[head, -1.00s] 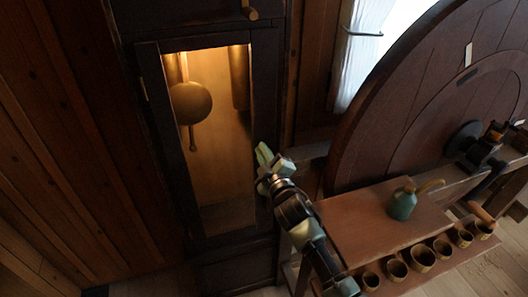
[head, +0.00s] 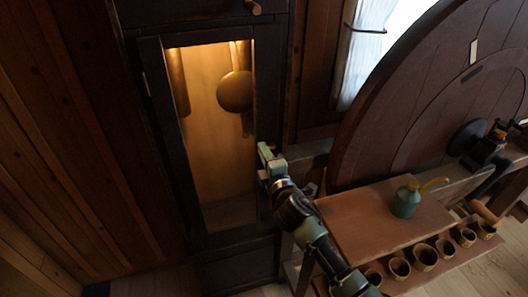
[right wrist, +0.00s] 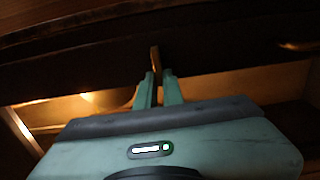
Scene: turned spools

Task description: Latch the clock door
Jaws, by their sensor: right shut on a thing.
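The clock door (head: 154,110) is a tall dark wooden frame around a lit glass pane. It looks flush with the clock case, though a small gap cannot be ruled out. A round brass pendulum bob (head: 235,91) shows behind the glass. My right gripper (head: 266,153) is at the door's right edge. In the right wrist view, its green fingers (right wrist: 158,80) are shut on a small upright brass-coloured latch piece (right wrist: 155,58) against the dark frame. The fingers hide the lower part of that piece. My left gripper is out of view.
A brown bench (head: 375,222) with a green oil can (head: 405,202) and several small cups (head: 425,256) stands to the right of the clock. A large round wooden wheel (head: 375,110) rises behind it. A wooden knob (head: 253,7) projects above the door.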

